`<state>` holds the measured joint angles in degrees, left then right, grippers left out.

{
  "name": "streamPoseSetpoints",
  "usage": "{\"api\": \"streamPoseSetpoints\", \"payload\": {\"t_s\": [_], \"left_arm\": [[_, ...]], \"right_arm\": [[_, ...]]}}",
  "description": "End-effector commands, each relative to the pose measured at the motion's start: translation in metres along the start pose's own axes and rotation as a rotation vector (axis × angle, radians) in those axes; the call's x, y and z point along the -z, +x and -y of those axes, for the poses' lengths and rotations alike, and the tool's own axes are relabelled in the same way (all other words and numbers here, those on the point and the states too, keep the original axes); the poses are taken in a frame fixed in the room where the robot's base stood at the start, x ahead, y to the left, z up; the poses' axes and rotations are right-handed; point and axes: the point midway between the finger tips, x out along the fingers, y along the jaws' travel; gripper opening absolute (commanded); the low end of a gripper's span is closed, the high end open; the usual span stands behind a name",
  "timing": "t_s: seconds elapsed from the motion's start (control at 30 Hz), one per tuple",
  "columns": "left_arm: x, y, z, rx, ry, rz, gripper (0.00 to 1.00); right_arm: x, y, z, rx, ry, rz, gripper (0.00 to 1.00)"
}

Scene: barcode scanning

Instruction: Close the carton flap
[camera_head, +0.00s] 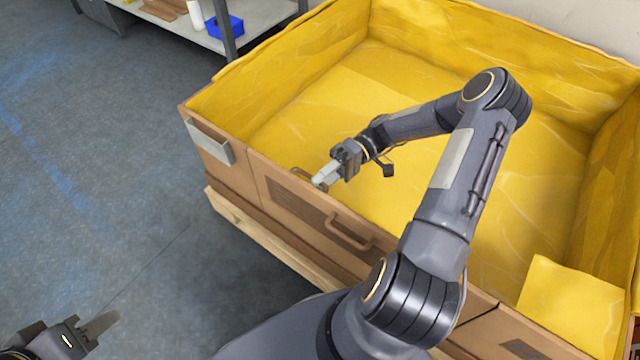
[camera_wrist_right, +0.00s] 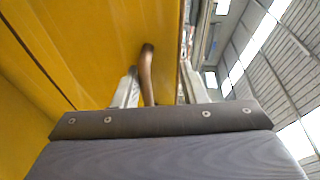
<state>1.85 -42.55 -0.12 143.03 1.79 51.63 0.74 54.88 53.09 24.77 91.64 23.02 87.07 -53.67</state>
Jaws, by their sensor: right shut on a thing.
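The carton is a large open box with brown outer walls (camera_head: 205,172) and a yellow lining. Its brown front panel (camera_head: 292,205), which may be the flap, stands upright and has a curved handle (camera_head: 348,232). My right gripper (camera_head: 322,180) is at the top of this panel, shut on a second brown handle (camera_head: 300,173). In the right wrist view the handle (camera_wrist_right: 147,75) runs up between the two fingers, beside a yellow surface. My left gripper (camera_head: 104,322) is low at the left, over the floor and away from the carton; its finger gap is not clear.
The carton rests on a pale wooden base (camera_head: 255,232). A grey shelf (camera_head: 262,18) with a blue bin (camera_head: 226,27) stands behind it at the left. The floor (camera_head: 90,170) left of the carton is clear. My right arm reaches across the carton's open top.

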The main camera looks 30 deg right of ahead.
Motion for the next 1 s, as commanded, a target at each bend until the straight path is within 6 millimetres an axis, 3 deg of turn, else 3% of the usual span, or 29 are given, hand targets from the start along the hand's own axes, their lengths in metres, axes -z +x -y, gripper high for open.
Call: {"api": "streamPoseSetpoints", "payload": {"t_s": [0.3,1.0], "left_arm": [[-0.006,0.013,0.006,0.000,0.000,0.000,0.36],[-0.006,0.012,0.006,0.000,0.000,0.000,0.36]], "right_arm": [[0.001,-0.014,-0.019,-0.004,0.004,-0.005,0.32],[0.001,-0.015,-0.021,-0.005,0.008,-0.003,0.32]]}}
